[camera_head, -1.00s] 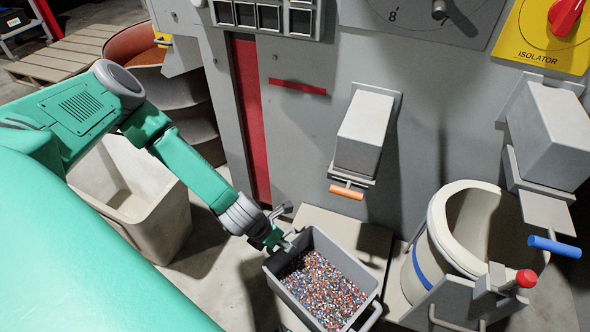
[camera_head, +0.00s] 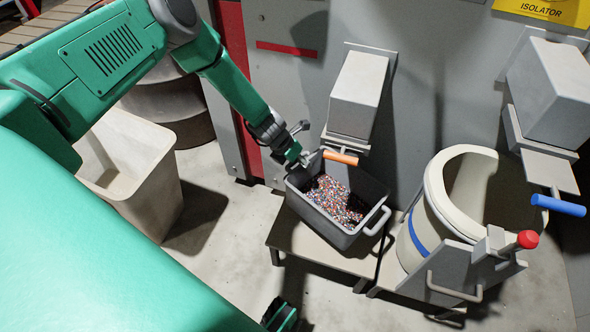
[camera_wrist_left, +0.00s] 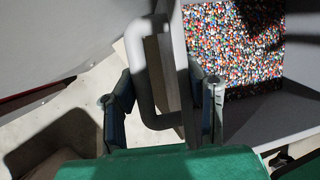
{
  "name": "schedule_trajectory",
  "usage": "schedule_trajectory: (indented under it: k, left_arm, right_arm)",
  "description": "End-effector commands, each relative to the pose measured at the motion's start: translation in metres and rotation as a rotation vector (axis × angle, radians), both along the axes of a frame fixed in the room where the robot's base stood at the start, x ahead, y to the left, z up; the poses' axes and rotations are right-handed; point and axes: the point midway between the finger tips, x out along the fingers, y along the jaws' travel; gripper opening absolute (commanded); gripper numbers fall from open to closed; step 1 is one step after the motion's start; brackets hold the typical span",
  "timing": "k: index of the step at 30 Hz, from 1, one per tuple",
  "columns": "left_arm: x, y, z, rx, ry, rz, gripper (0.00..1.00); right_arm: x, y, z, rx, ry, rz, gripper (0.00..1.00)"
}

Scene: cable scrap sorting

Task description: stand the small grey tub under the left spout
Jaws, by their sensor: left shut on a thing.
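The small grey tub (camera_head: 352,238), holding many-coloured granules, is over the low platform (camera_head: 290,238), close below the left spout (camera_head: 357,95) with its orange handle (camera_head: 341,158). I cannot tell whether its base touches the platform. My left gripper (camera_head: 304,161) is at the tub's far left end. In the left wrist view my left gripper (camera_wrist_left: 160,108) is shut around the tub's grey bar handle (camera_wrist_left: 145,85), with granules showing inside the tub (camera_wrist_left: 255,128).
The right spout (camera_head: 553,90) has a blue handle (camera_head: 558,205). Below it stands a cream drum (camera_head: 436,225) with a blue band and a red-knobbed clamp (camera_head: 527,239). A tall beige bin (camera_head: 150,185) stands at left. Floor in front of the platform is clear.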

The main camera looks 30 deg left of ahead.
Motion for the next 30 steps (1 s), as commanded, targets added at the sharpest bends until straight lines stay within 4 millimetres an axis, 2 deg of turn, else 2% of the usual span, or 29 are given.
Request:
schedule_trajectory:
  k: [1, 3, 11, 20, 23, 29, 30]
  left_arm:
    - [-0.002, -0.002, -0.009, -0.006, 0.004, 0.000, 0.00]
    - [-0.002, -0.002, -0.014, -0.005, 0.004, 0.000, 0.00]
    - [-0.002, -0.002, -0.023, -0.008, 0.003, 0.001, 0.00]
    - [-0.003, -0.002, -0.068, -0.007, 0.006, 0.002, 0.00]
    - [0.001, -0.001, -0.070, -0.005, 0.003, 0.000, 0.00]
    - [0.001, -0.001, -0.068, -0.005, 0.004, 0.000, 0.00]
    - [-0.001, 0.001, -0.070, 0.000, 0.007, -0.001, 0.45]
  right_arm:
    - [0.000, 0.000, -0.005, 0.000, 0.000, 0.000, 0.40]
    - [0.000, 0.000, -0.008, 0.000, 0.000, 0.000, 0.40]
    - [0.000, 0.000, -0.012, 0.000, 0.000, -0.001, 0.40]
    - [0.000, 0.000, -0.036, 0.000, 0.000, -0.001, 0.40]
    - [0.000, 0.000, -0.041, 0.000, 0.000, 0.000, 0.40]
    - [0.000, 0.000, -0.039, 0.000, 0.000, 0.000, 0.40]
    - [0.000, 0.000, -0.039, 0.000, 0.000, 0.000, 0.40]
